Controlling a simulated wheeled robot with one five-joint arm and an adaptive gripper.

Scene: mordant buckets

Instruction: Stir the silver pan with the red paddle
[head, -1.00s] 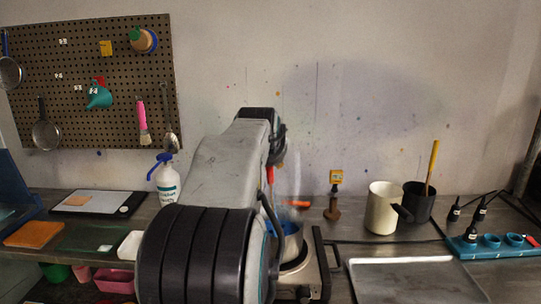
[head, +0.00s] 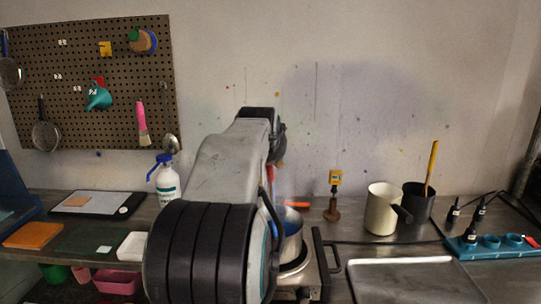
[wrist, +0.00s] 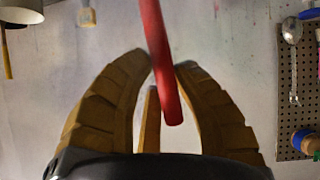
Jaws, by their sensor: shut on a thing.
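The silver pan (head: 292,246) stands on a hot plate right of my arm, with some blue showing inside it. My arm hides its left part. The red paddle (wrist: 159,45) has its red handle between the fingers of my gripper (wrist: 163,67) in the wrist view, tilted slightly, with its end low between them. A short piece of red (head: 270,174) shows beside my arm above the pan in the head view. My gripper is shut on the handle. The paddle's lower end is hidden, so I cannot tell whether it touches the pan's contents.
A white spray bottle (head: 167,181) stands left of my arm. Right of the hot plate (head: 316,262) are a cream jug (head: 380,209), a dark pot (head: 416,204) with a yellow stick, and a metal tray (head: 415,280). An orange bar (head: 297,204) lies behind the pan.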

